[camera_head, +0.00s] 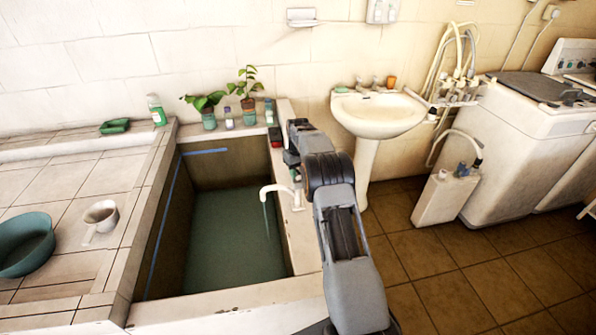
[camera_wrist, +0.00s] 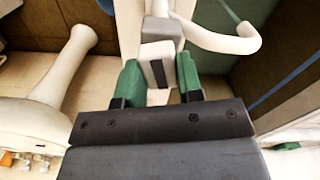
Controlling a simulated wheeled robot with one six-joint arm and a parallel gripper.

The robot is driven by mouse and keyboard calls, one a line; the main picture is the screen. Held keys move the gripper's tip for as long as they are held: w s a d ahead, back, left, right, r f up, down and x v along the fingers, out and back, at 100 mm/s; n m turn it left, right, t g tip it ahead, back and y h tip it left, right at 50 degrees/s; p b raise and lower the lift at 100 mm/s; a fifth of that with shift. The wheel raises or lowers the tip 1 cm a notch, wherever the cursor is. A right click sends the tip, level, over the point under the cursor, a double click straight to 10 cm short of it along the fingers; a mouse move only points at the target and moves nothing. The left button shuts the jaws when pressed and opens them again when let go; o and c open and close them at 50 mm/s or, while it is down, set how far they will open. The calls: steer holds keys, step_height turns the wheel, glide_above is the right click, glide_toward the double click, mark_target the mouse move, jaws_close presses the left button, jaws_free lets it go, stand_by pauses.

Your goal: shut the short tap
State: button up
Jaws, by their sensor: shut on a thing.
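A white tap (camera_head: 280,189) with a curved spout stands on the right rim of the water-filled tank (camera_head: 307,250). A thin greenish stream falls from its spout into the water. In the wrist view the curved spout (camera_wrist: 215,38) is at the upper right, with a green streak at its mouth. My gripper (camera_wrist: 157,68) has its green fingers on both sides of a white and grey block, which looks like the tap handle (camera_wrist: 158,50), and is shut on it. In the head view my arm hides most of the handle. No second tap shows clearly on the tank.
A pedestal washbasin (camera_head: 378,112) stands right of my arm. A teal bowl (camera_head: 24,245) and white mug (camera_head: 101,216) sit on the left tiles.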

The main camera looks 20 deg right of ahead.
mark_target(299, 172)
steer(key=shift+r+m, duration=0.1)
steer(key=shift+m, duration=1.7)
steer(key=o, duration=0.9)
steer(key=shift+o, duration=0.2)
step_height(299, 172, up, 14)
steer(key=shift+d+f, duration=0.1)
steer(key=shift+f, duration=0.1)
